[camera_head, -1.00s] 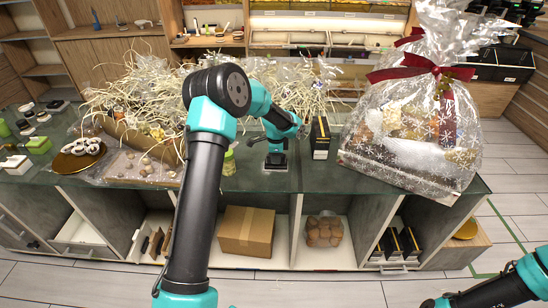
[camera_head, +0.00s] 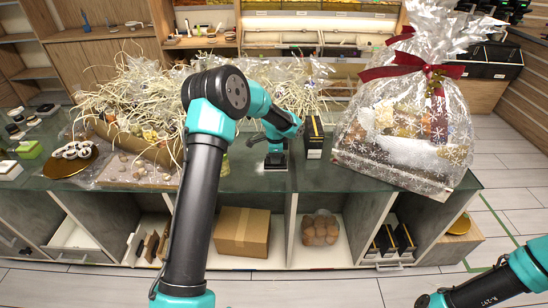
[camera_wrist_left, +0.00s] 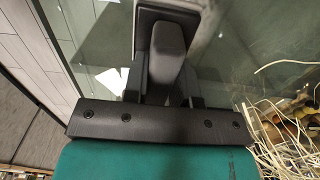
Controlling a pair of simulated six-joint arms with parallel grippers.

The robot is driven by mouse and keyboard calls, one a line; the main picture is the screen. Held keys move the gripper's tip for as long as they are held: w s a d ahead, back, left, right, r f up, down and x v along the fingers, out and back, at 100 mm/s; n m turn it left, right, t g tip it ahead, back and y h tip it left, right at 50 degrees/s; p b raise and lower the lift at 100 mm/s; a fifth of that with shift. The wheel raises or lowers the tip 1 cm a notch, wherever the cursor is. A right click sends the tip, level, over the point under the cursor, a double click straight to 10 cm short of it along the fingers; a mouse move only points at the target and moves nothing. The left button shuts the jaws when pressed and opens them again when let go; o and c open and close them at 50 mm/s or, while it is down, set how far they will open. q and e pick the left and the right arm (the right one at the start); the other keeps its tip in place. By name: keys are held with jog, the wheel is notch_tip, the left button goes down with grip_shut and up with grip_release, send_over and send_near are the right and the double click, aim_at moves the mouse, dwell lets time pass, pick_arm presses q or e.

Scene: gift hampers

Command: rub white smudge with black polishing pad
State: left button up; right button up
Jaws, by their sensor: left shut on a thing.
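My left gripper (camera_head: 277,148) points down over the dark glass counter top (camera_head: 350,180), near its front edge. It is shut on the black polishing pad (camera_head: 275,161), which is low at the glass; whether it touches cannot be told. In the left wrist view the pad's dark grey handle (camera_wrist_left: 166,50) sits between the fingers, with a pale-edged base beyond it. White patches (camera_wrist_left: 113,80) show on the glass left of the gripper there; I cannot tell whether they are the smudge or reflections.
A black box (camera_head: 314,137) stands just right of the pad. A wrapped hamper with a red bow (camera_head: 408,130) stands further right. Straw-filled hampers (camera_head: 130,110) are behind and left. A gold plate (camera_head: 70,166) lies far left. Shelves below hold a cardboard box (camera_head: 242,232).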

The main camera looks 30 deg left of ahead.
aim_at(267, 155)
pick_arm(q)
jog(key=shift+f, duration=0.15)
jog(key=shift+s+a, duration=0.45)
jog(key=shift+a, duration=0.2)
jog(key=shift+s+a, duration=0.4)
jog(key=shift+a, duration=0.25)
jog(key=shift+s+a, duration=0.35)
jog(key=shift+a, duration=0.35)
jog(key=shift+s+a, duration=0.35)
jog(key=shift+a, duration=0.3)
jog(key=shift+s+a, duration=0.35)
jog(key=shift+a, duration=0.3)
jog(key=shift+s+a, duration=0.35)
jog(key=shift+a, duration=0.25)
jog(key=shift+w+d, duration=0.4)
jog(key=shift+d, duration=0.25)
jog(key=shift+w+d, duration=0.35)
jog(key=shift+d, duration=0.3)
